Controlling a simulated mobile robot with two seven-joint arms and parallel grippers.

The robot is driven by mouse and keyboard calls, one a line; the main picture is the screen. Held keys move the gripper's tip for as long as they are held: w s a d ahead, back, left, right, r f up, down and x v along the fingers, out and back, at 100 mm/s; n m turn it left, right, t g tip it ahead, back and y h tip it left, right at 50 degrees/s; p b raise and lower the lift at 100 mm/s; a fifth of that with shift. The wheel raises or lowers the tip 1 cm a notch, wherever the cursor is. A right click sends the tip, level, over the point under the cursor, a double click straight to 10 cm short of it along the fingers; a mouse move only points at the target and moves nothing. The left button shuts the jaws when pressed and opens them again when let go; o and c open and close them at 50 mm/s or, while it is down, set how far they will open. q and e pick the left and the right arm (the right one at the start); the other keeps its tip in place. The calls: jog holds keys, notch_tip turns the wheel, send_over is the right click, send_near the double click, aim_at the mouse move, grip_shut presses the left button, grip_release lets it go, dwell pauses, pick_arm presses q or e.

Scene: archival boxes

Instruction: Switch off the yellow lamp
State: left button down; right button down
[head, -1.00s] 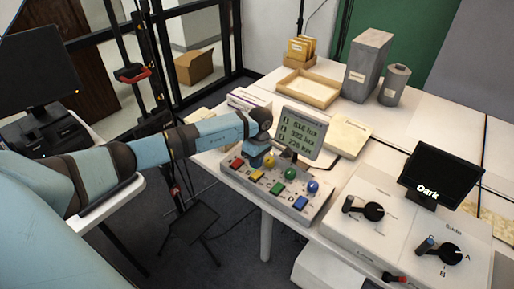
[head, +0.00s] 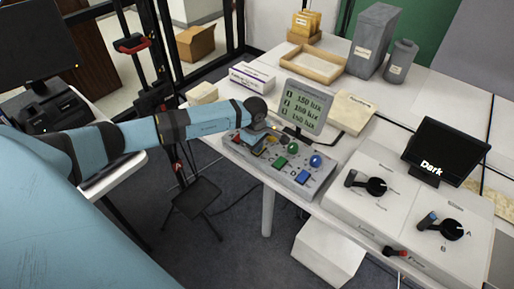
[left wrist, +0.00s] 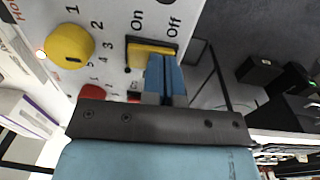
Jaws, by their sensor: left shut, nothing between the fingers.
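In the left wrist view a round yellow knob-like piece (left wrist: 70,45) sits on the white panel with numbers around it. Beside it is a yellow switch (left wrist: 151,48) below the printed words On and Off. My left gripper (left wrist: 163,62) is shut and empty, its blue fingertips at the Off side of this switch; whether they touch it I cannot tell. In the head view my left gripper (head: 262,137) is over the left part of the control box (head: 318,187), hiding much of its red and yellow parts. My right gripper is not in view.
The box also has a green knob (head: 292,147), blue knob (head: 316,160), green switch (head: 280,162) and blue switch (head: 302,177). Behind stands a lux display (head: 304,108). A panel with black dials (head: 375,187) and a "Dark" screen (head: 445,155) are at right.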

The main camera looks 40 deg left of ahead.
pick_arm(q)
jog(key=shift+s+f+p, duration=0.2)
jog(key=shift+f+p, duration=0.1)
jog(key=shift+p, duration=0.05)
jog(key=shift+f, duration=0.15)
jog(key=shift+w+r+b, duration=0.2)
jog(key=shift+w+b, duration=0.25)
jog(key=shift+b, duration=0.1)
jog(key=shift+w, duration=0.35)
